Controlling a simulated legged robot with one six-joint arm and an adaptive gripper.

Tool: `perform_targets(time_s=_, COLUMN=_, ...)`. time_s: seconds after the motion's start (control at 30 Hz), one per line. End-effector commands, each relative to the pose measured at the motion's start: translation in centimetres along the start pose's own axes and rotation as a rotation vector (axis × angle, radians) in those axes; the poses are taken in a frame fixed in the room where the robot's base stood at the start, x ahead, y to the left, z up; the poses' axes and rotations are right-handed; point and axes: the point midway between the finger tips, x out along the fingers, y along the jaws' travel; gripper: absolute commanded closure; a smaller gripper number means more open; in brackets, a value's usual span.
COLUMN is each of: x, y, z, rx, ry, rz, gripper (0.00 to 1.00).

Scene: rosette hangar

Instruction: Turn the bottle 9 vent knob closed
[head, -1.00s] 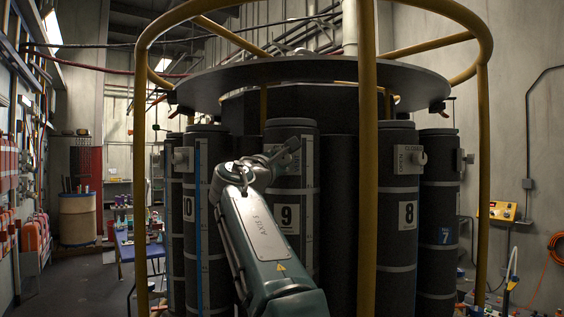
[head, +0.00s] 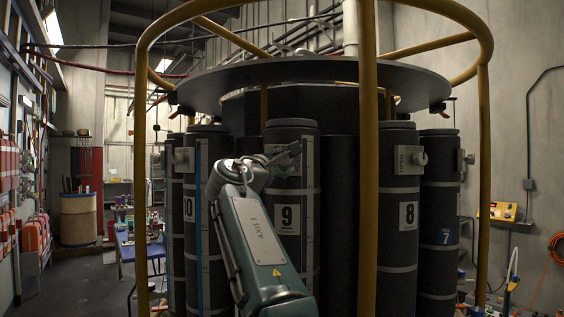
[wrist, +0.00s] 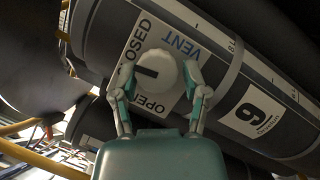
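Bottle 9 (head: 290,240) is a dark cylinder with a white "9" label, in the middle of the head view. In the wrist view, bottle 9 (wrist: 215,60) lies slanted across the picture. Its round white vent knob (wrist: 160,76) sits on a plate marked CLOSED, OPEN and VENT. The knob's dark mark points left, between the words CLOSED and OPEN. My gripper (wrist: 158,70) has its fingers spread, one on each side of the knob. I cannot tell whether they touch it. In the head view my gripper (head: 284,159) is at the bottle's upper part and the knob is hidden.
Bottle 10 (head: 207,260) stands to the left and bottle 8 (head: 398,250) to the right, with its own knob (head: 419,158). A yellow post (head: 368,200) of the frame stands just right of bottle 9. A dark round plate (head: 320,72) overhangs the bottles.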

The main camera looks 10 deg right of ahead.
Motion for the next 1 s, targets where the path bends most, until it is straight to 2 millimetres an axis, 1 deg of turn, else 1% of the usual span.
perform_targets(time_s=0.4, x=-0.1, y=0.2, z=0.3, rx=0.001, ry=-0.002, rz=0.004, gripper=0.18)
perform_targets(time_s=0.57, x=-0.6, y=0.3, z=0.3, rx=0.001, ry=-0.002, rz=0.004, gripper=0.18)
perform_targets(time_s=0.87, x=-2.6, y=0.2, z=0.3, rx=0.000, ry=-0.001, rz=0.004, gripper=0.18)
perform_targets(time_s=1.0, x=-4.4, y=0.2, z=0.2, rx=-0.001, ry=0.000, rz=0.005, gripper=0.18)
